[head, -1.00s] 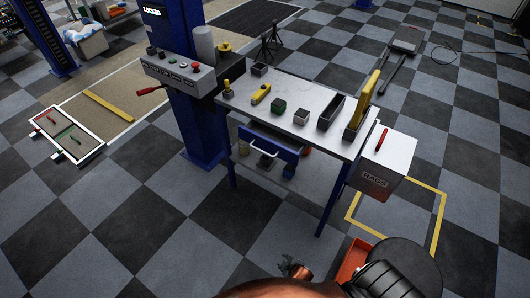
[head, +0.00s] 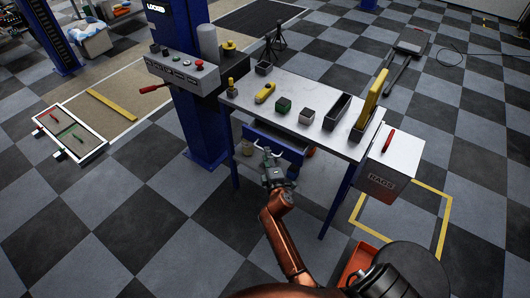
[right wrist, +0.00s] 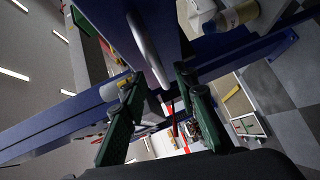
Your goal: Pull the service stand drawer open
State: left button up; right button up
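The service stand (head: 320,112) is a light-topped table on blue legs. Its blue drawer (head: 291,143) sits under the top, with a dark gap above its front. The drawer's pale bar handle (head: 257,147) is partly hidden by my right gripper (head: 268,157), which is at the drawer front. In the right wrist view, the two green fingers of my right gripper (right wrist: 160,88) are spread apart. The handle (right wrist: 147,48) reaches down between their tips; I cannot tell whether either finger touches it.
Small bins, a green block (head: 283,104) and a yellow tool (head: 264,92) stand on the top. A grey box marked RAGS (head: 381,184) hangs at the right end. A blue post (head: 200,125) stands at left.

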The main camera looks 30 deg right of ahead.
jog(key=shift+b+x, duration=0.3)
jog(key=shift+x, duration=1.4)
grip_shut()
